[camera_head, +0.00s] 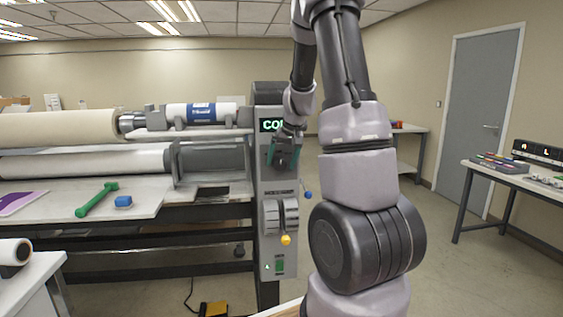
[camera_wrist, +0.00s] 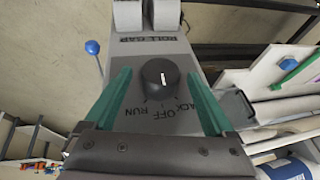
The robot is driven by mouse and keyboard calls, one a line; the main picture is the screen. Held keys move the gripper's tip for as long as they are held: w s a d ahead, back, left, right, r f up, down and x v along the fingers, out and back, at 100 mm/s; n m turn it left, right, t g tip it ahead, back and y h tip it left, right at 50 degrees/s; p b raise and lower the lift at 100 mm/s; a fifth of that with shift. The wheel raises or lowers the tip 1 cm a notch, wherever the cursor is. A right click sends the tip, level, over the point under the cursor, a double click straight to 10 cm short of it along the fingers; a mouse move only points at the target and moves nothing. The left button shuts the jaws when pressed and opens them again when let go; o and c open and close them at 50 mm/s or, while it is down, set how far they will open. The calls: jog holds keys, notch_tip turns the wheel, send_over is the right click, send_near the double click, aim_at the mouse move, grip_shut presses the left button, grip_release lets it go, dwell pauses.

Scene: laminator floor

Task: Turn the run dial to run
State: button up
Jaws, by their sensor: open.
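The run dial (camera_wrist: 160,78) is a round black knob on the grey control panel, seen in the wrist view. Its white mark stands roughly upright in the picture, in line with the OFF label. The RUN label (camera_wrist: 130,111) is at lower left, and a label partly covered by a finger, reading "ACK", is at lower right. My gripper (camera_wrist: 157,76) is open, with one teal finger on each side of the dial. Gaps show between the fingers and the knob. In the head view my gripper (camera_head: 284,152) is in front of the panel and hides the dial.
The control column (camera_head: 268,210) has a lit green display (camera_head: 271,125), partly covered by my arm, and a yellow-knobbed lever (camera_head: 286,239) below. A blue ball-ended lever (camera_head: 308,194) sticks out at its right. The laminator's rollers (camera_head: 85,162) and bed extend left. A table (camera_head: 510,180) stands at right.

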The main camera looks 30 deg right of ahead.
jog(key=c, duration=1.4)
jog(key=shift+d, duration=0.1)
